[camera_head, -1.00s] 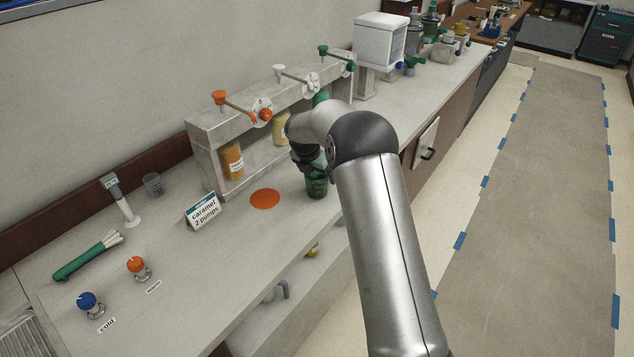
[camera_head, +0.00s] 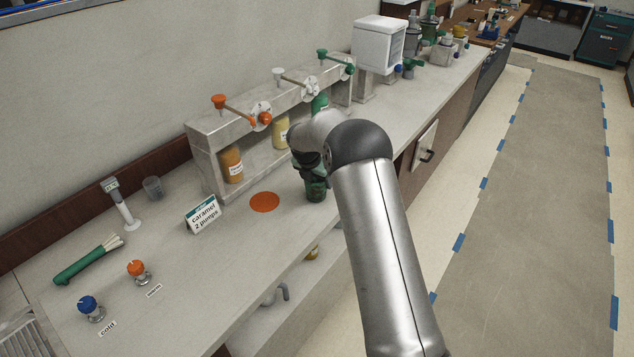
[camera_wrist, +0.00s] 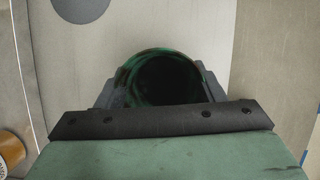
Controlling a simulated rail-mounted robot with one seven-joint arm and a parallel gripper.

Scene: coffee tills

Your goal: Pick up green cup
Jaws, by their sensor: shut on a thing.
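The green cup (camera_head: 316,188) is upright on or just above the counter, near its front edge and to the right of the orange round mat. I cannot tell if its base touches the counter. My gripper (camera_head: 311,170) is shut on it, reaching down from behind my arm, which hides part of the grip. In the wrist view the cup's open dark mouth and green rim (camera_wrist: 160,76) show between my fingers (camera_wrist: 158,92).
An orange round mat (camera_head: 265,202) lies left of the cup. A "caramel 2 pumps" sign (camera_head: 202,214) stands beyond it. A syrup rack (camera_head: 213,150) with orange, white and green levers stands behind.

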